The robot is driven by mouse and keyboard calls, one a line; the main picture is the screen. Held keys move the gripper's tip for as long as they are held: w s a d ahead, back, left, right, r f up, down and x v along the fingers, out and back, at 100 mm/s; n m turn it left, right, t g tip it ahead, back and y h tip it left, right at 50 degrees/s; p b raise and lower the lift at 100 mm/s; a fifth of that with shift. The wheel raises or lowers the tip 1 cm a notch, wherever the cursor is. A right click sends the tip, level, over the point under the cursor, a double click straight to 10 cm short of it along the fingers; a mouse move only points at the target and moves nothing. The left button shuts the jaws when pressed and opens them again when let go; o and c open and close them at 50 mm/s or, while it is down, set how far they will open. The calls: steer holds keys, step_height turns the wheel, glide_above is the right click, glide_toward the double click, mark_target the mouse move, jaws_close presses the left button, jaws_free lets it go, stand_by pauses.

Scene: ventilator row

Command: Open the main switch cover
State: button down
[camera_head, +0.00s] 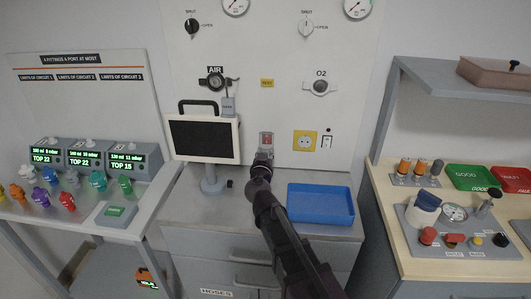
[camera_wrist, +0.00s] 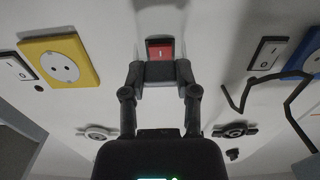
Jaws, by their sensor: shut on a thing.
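The main switch (camera_head: 266,137) is a red rocker in a light frame on the wall panel, between the monitor and the yellow socket. In the wrist view the red rocker (camera_wrist: 160,50) shows uncovered beyond my fingertips. My gripper (camera_head: 263,158) is at the switch, just below it in the head view. In the wrist view the two fingers of my gripper (camera_wrist: 161,76) are on either side of a dark grey piece, apparently the switch cover (camera_wrist: 160,71), and shut on it. The cover's exact angle is hard to tell.
A monitor (camera_head: 204,138) on a stand is close on the left. A yellow socket (camera_head: 305,142) and a white switch (camera_head: 327,141) are on the right. A blue tray (camera_head: 320,204) lies on the counter below. AIR (camera_head: 215,82) and O2 (camera_head: 320,86) fittings sit above.

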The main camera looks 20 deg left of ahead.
mark_target(266, 145)
steer(key=shift+r+p, duration=0.3)
steer(key=shift+p, duration=0.15)
steer(key=g+p, duration=0.1)
steer(key=p, duration=0.2)
steer(key=s+r+g+p, duration=0.1)
steer(key=g+p, duration=0.1)
steer(key=p, duration=0.1)
steer(key=r+g+h+p, duration=0.1)
steer(key=p, duration=0.2)
steer(key=shift+s+d+r+g, duration=0.15)
steer(key=shift+d+g, duration=0.05)
steer(key=shift+g, duration=0.1)
steer(key=r+g+p, duration=0.1)
steer(key=p, duration=0.2)
steer(key=r+g+p, duration=0.1)
steer(key=g+p, duration=0.1)
steer(key=p, duration=0.2)
steer(key=shift+s+h, duration=0.2)
steer(key=shift+h, duration=0.2)
steer(key=shift+w+a+r+g+h+p, duration=0.15)
steer(key=shift+r+g+h+p, duration=0.35)
steer(key=shift+g+p, duration=1.1)
steer(key=shift+w+d+r+g+h+p, duration=0.1)
steer(key=shift+w+r+g+h+p, duration=0.1)
steer(key=shift+r+g+p, duration=1)
steer(key=shift+w+a+r+g+h+p, duration=0.15)
steer(key=shift+r+g+h+p, duration=0.15)
steer(key=shift+g+p, duration=1.65)
steer(key=shift+d, duration=0.1)
